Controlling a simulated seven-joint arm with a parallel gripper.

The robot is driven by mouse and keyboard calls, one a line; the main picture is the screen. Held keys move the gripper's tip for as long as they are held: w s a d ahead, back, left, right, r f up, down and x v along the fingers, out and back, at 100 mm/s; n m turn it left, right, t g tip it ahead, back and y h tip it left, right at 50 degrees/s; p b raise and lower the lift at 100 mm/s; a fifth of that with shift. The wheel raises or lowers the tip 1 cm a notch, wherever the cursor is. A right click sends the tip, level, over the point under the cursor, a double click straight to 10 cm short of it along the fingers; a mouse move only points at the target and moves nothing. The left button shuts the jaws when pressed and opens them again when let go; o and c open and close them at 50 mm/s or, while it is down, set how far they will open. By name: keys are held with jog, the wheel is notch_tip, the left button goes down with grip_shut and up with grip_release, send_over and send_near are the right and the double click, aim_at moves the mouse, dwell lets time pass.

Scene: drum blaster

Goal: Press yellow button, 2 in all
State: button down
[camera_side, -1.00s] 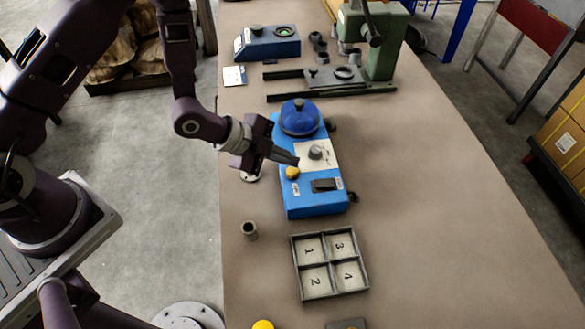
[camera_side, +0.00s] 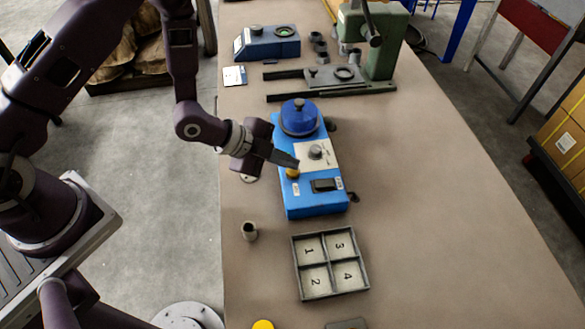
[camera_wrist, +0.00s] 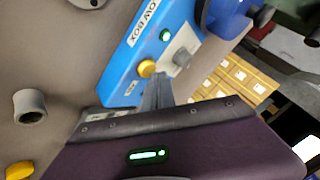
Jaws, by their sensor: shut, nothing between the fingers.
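The yellow button (camera_side: 292,173) is on the top face of the blue box (camera_side: 313,207), near its left edge. My gripper (camera_side: 296,164) is shut and empty. In the side view its fingertips overlap the far part of the button; I cannot tell whether they touch it. In the wrist view the yellow button (camera_wrist: 147,68) shows just beyond the closed fingertips (camera_wrist: 158,80). A grey knob (camera_side: 316,152) on a white plate and a dark switch (camera_side: 324,185) sit beside the button. A green light (camera_wrist: 165,35) is lit on the box in the wrist view.
A blue dome (camera_side: 299,118) tops the box's far end. A grey cup (camera_side: 249,231) and a numbered tray (camera_side: 331,293) stand nearer the camera. Another yellow round thing (camera_side: 263,325) is at the bottom edge. A green press (camera_side: 385,45) stands behind. The table's right side is clear.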

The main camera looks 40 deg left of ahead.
aim_at(288, 171)
jog(key=shift+f, duration=0.45)
dwell(0.4)
jog(key=shift+r, duration=0.9)
jog(key=shift+r, duration=2.5)
